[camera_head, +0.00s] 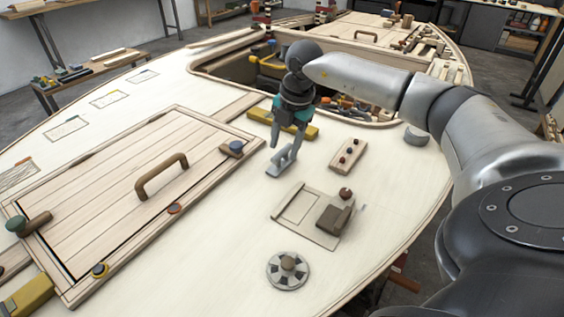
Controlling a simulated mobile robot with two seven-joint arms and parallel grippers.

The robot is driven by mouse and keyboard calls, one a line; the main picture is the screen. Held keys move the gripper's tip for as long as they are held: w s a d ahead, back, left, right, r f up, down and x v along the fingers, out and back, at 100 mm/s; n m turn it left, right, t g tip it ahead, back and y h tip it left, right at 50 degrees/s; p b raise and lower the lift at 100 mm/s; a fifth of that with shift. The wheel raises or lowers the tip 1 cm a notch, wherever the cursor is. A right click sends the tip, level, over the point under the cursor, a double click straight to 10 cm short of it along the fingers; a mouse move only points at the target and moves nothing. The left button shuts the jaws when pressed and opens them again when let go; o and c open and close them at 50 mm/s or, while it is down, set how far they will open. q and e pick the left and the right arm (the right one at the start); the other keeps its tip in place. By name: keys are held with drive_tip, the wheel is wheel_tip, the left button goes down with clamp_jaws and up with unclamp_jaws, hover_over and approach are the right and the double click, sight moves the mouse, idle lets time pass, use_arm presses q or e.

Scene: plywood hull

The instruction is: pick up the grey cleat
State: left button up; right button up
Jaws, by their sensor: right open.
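A small light-grey piece (277,170), which looks like the grey cleat, lies on the pale deck in the middle of the view. My right gripper (284,150) reaches down over it from above, with its fingers pointing at the deck. The fingers are open and close to the grey piece. They partly hide it, and their similar grey makes it hard to tell whether they touch it or stand around it. My left gripper is not in view.
A yellow bar (305,131) lies just behind the gripper. A block with dark red knobs (348,155), a plate with a brown block (297,207) and a round grey fitting (273,272) stand nearby. A hatch with a brown handle (162,177) is left.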

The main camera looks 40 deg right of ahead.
drive_tip(key=shift+w+f, duration=0.15)
drive_tip(key=shift+f, duration=0.5)
clamp_jaws()
idle(0.4)
